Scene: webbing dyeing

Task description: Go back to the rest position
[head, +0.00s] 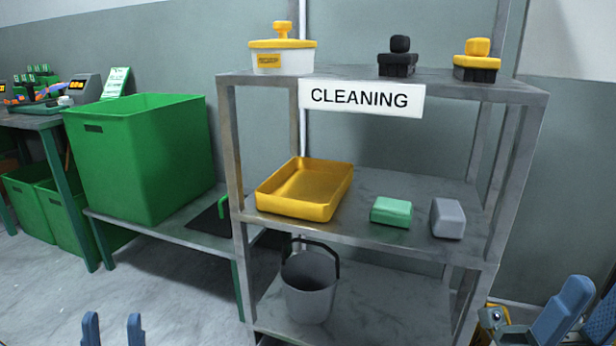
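My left gripper (112,328) shows at the bottom left edge as two upright blue fingers with a gap between them. It is open, with nothing seen between the fingertips, and the floor shows behind it. My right gripper (594,298) is at the bottom right corner, partly cut off by the frame. Its two blue fingers stand apart and I see nothing held. Both grippers are low in the view, apart from the grey shelf (375,240). The rest of both arms is mostly out of view.
The shelf bears a "CLEANING" sign (361,98), a yellow tray (318,208), a green block (391,211), a grey block (447,218), a white tub (283,60) and brushes (397,62). A grey bucket (309,290) stands below. A green bin (150,165) is on the left bench.

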